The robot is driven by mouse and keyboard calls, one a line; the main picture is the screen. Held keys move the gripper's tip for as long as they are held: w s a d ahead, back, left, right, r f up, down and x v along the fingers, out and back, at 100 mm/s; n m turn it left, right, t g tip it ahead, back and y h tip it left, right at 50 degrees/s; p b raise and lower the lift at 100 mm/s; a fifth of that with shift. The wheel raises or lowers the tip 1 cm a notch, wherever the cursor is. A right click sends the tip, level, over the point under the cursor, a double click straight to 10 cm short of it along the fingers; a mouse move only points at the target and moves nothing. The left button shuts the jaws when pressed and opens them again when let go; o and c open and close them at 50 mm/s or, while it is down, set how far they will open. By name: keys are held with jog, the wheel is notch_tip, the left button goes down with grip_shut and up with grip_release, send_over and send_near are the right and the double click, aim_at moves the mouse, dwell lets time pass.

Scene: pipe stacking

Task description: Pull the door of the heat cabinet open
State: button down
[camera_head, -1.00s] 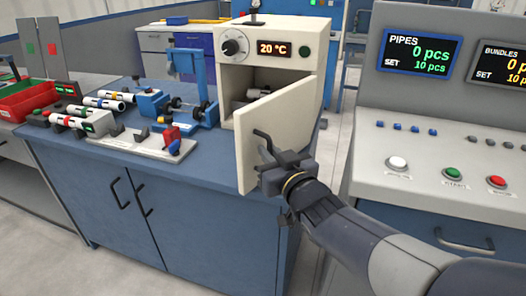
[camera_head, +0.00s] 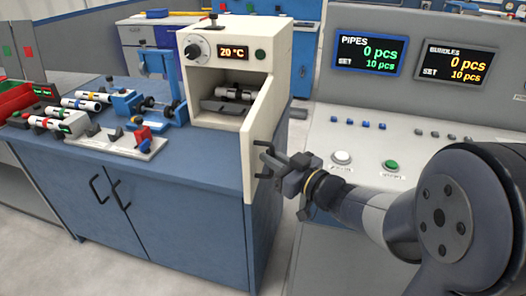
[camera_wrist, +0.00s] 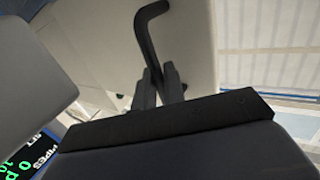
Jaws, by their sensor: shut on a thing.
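The heat cabinet (camera_head: 212,104) is a cream box with a dial and a display reading 20 °C, standing on the blue bench. Its door (camera_head: 261,140) is swung wide open, hinged on the right side. The chamber shows a rack with a light and dark cylindrical part (camera_head: 236,94) inside. My gripper (camera_head: 284,168) is at the door's dark handle (camera_head: 268,152). In the wrist view the fingers (camera_wrist: 160,84) are shut on the bent dark handle (camera_wrist: 146,30), with the cream door behind it.
Left of the cabinet on the bench (camera_head: 200,150) are a blue fixture (camera_head: 172,95), a grey plate (camera_head: 130,144) and several pipes (camera_head: 80,103). A red bin (camera_head: 14,98) is at the far left. A control console (camera_head: 400,120) with displays and buttons stands to the right, close to my arm.

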jog(key=shift+w+d+r+n+g+y+p, duration=0.1)
jog(key=shift+d+r+n+g+y+p, duration=0.05)
jog(key=shift+d, duration=0.2)
jog(key=shift+w+d+r+n+g+y+p, duration=0.1)
jog(key=shift+d+n+g+y+p, duration=0.05)
jog(key=shift+d, duration=0.2)
jog(key=c, duration=1.6)
grip_release()
jog(key=shift+f, duration=0.1)
jog(key=shift+c, duration=0.2)
jog(key=v, duration=1)
jog(key=shift+s+d+p, duration=0.25)
jog(key=shift+s+p, duration=0.05)
jog(key=shift+p, duration=0.1)
jog(key=shift+w+a, duration=0.1)
